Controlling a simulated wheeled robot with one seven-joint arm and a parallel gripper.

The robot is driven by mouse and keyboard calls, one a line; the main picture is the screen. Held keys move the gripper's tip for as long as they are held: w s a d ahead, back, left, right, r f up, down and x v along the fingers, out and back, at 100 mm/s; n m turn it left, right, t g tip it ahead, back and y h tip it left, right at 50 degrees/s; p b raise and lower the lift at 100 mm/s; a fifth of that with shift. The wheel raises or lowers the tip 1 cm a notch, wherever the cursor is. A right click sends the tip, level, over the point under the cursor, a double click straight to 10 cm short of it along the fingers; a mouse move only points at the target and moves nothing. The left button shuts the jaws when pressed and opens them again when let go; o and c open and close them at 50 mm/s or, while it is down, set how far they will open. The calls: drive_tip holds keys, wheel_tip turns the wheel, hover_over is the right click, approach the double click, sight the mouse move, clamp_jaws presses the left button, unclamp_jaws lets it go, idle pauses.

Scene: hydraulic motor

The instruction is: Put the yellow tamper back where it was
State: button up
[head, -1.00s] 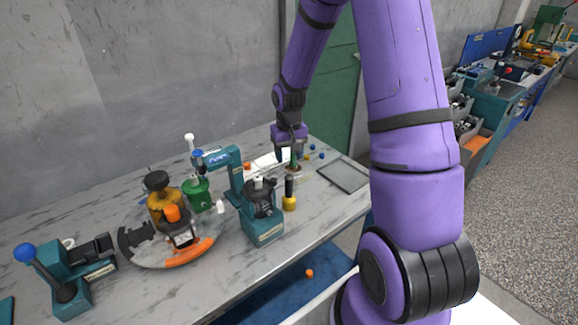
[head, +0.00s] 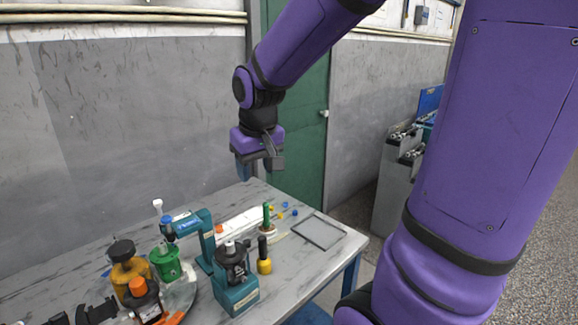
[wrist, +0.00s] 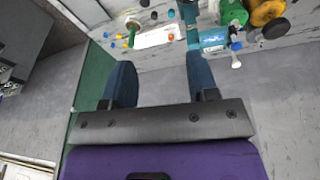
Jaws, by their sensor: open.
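The yellow tamper (head: 264,266), with a black handle, stands upright on the table to the right of the teal press (head: 238,290) in the head view. I cannot make it out for certain in the wrist view. A green-handled tool (head: 267,217) stands upright on a pale round base behind it; it also shows in the wrist view (wrist: 131,37). My gripper (head: 259,168) is raised above the back of the table, well above and behind the yellow tamper. Its two fingers (wrist: 161,75) are apart with nothing between them.
Small blue and yellow pieces (head: 284,205) lie near a white sheet (head: 240,222) and a flat grey tray (head: 318,232). A green container (head: 166,262) and an amber jar (head: 128,268) stand at left. The wall (head: 120,130) is close behind the table.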

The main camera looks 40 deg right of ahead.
drive_tip(key=s+a+r+t, duration=0.1)
drive_tip(key=s+a+r, duration=0.1)
drive_tip(key=s, duration=0.5)
drive_tip(key=s+a+r+n+t+y, duration=0.1)
drive_tip(key=s+r, duration=0.3)
drive_tip(key=s, duration=0.4)
drive_tip(key=shift+s+a+r+n+t, duration=0.2)
drive_tip(key=shift+a+r+n+t, duration=0.15)
drive_tip(key=shift+a, duration=0.55)
drive_tip(key=shift+d, duration=0.1)
